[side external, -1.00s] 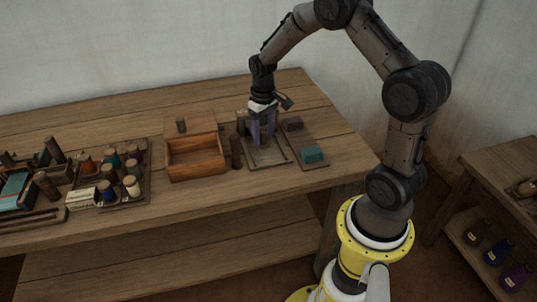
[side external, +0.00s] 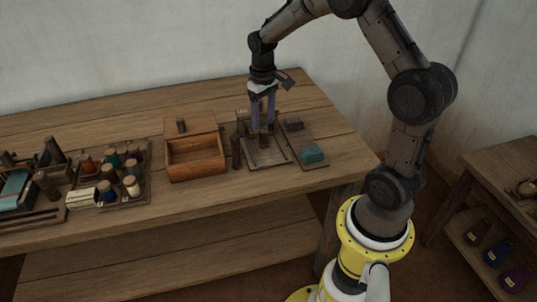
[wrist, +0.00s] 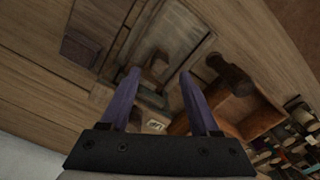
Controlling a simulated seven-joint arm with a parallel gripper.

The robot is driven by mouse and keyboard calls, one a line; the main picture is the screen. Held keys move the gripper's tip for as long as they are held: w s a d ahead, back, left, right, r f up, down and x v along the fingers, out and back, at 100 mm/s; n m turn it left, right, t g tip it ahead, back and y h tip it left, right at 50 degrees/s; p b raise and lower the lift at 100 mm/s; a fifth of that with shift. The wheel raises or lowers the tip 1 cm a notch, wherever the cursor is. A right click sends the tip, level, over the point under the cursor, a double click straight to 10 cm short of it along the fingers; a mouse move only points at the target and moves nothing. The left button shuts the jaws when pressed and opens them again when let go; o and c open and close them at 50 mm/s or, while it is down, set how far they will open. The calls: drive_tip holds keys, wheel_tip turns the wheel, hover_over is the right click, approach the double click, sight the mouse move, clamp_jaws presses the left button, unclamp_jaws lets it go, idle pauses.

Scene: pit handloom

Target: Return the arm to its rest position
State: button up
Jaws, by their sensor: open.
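My gripper (side external: 262,124) hangs over a shallow grey tray (side external: 268,158) on the wooden bench, its two purple fingers pointing down. It is open. A small dark brown upright piece (side external: 264,142) stands on the tray just below the fingertips. In the wrist view my gripper (wrist: 160,74) has its fingers spread apart, and the brown piece (wrist: 157,66) shows beyond and between the tips. I cannot tell from these views exactly how far the tips are above it. My arm arches above the right part of the bench.
An open wooden box (side external: 196,158) stands left of the tray, with a dark upright peg (side external: 236,152) between them. A teal block (side external: 312,154) lies on a board to the right. Thread spools (side external: 131,184) fill a rack at left. A side shelf (side external: 490,165) stands at right.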

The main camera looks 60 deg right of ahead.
drive_tip(key=shift+a, duration=0.1)
drive_tip(key=w+a+r+n+t, duration=0.15)
drive_tip(key=a+r, duration=0.25)
drive_tip(key=r, duration=0.5)
drive_tip(key=s+a+r+n+t, duration=0.1)
drive_tip(key=s+a+r+t, duration=0.2)
drive_tip(key=s+a+r, duration=0.6)
drive_tip(key=s+a+f, duration=0.1)
drive_tip(key=s, duration=0.6)
drive_tip(key=s+a+f+t, duration=0.1)
drive_tip(key=s+f, duration=0.1)
drive_tip(key=s, duration=0.4)
drive_tip(key=shift+s+a, duration=0.3)
drive_tip(key=shift+s, duration=0.1)
